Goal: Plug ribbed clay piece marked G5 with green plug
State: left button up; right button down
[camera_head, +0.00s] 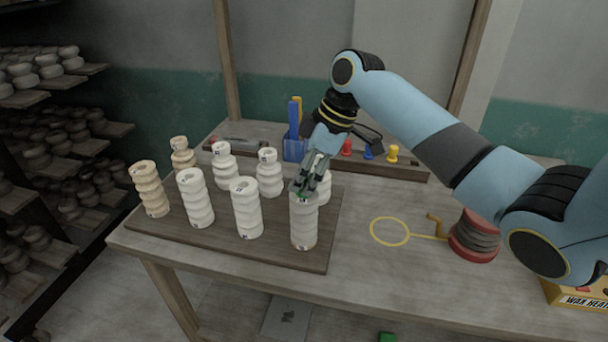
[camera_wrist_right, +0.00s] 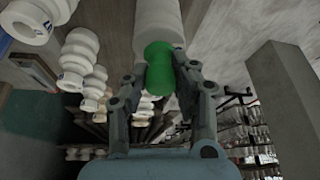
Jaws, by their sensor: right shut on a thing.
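Several ribbed clay pieces stand upright on a brown board (camera_head: 215,235); some are white, two at the left are tan. My right gripper (camera_head: 308,184) is above the front right white ribbed piece (camera_head: 304,226), fingers pointing down. It is shut on the green plug (camera_head: 305,189), mostly hidden by the fingers there. In the right wrist view the green plug (camera_wrist_right: 162,68) sits between the fingers, lined up with a white ribbed piece (camera_wrist_right: 160,25). I cannot tell whether the plug is in its hole. The marks are too small to read, so G5 cannot be confirmed. My left gripper is not in view.
Red (camera_head: 346,148), blue (camera_head: 368,152) and yellow (camera_head: 392,153) plugs stand on a rear rail. A blue holder (camera_head: 294,150) is beside them. A yellow loop (camera_head: 389,231) and red-ended spool (camera_head: 475,236) lie right of the board. Other clay pieces stand close left of the gripper.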

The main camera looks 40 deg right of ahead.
jog(key=shift+f, duration=0.25)
jog(key=c, duration=1)
grip_release()
